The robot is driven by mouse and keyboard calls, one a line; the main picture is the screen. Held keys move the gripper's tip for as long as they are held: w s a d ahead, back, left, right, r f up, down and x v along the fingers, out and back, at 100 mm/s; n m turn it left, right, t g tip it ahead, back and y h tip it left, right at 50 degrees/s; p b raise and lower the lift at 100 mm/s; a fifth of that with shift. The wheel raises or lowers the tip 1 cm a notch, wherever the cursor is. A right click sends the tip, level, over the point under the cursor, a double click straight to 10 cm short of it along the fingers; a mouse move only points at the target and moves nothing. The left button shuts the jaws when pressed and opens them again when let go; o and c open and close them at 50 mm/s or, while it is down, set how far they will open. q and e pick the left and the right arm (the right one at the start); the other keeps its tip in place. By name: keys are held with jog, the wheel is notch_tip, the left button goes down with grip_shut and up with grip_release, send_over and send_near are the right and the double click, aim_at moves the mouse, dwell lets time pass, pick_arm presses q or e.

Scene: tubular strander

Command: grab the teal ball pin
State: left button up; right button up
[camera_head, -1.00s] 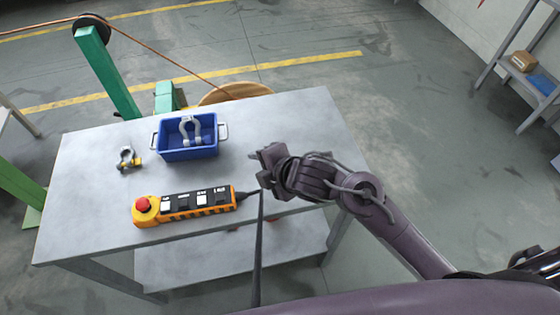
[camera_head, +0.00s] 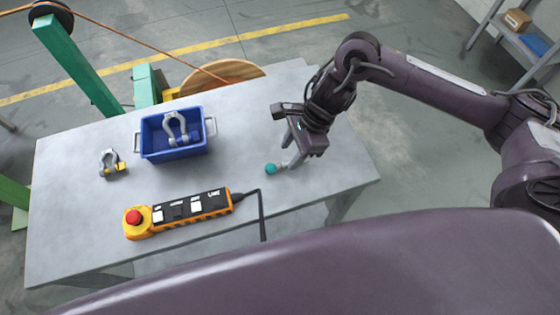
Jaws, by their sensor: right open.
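The teal ball pin (camera_head: 271,169) lies on the grey table (camera_head: 240,150), right of the blue bin. Its round teal head shows, and a pale grey shaft runs up and right from it toward my gripper. My right gripper (camera_head: 297,157) is open, pointing down over the table just above and right of the teal head. Its fingers are close to the shaft; I cannot tell whether they touch it. My left gripper is not in view.
A blue bin (camera_head: 148,143) holding a grey shackle (camera_head: 176,128) stands at the back of the table. Another shackle (camera_head: 112,164) lies left of it. A yellow pendant control (camera_head: 178,212) with a red button lies in front, its black cable (camera_head: 262,214) running over the table edge.

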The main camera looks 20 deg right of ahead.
aim_at(283, 163)
jog(key=p+x, duration=0.1)
jog(key=x, duration=0.1)
jog(key=p+x, duration=0.1)
jog(key=x, duration=0.1)
jog(key=shift+w+d+f, duration=0.15)
jog(key=shift+f, duration=0.45)
grip_shut()
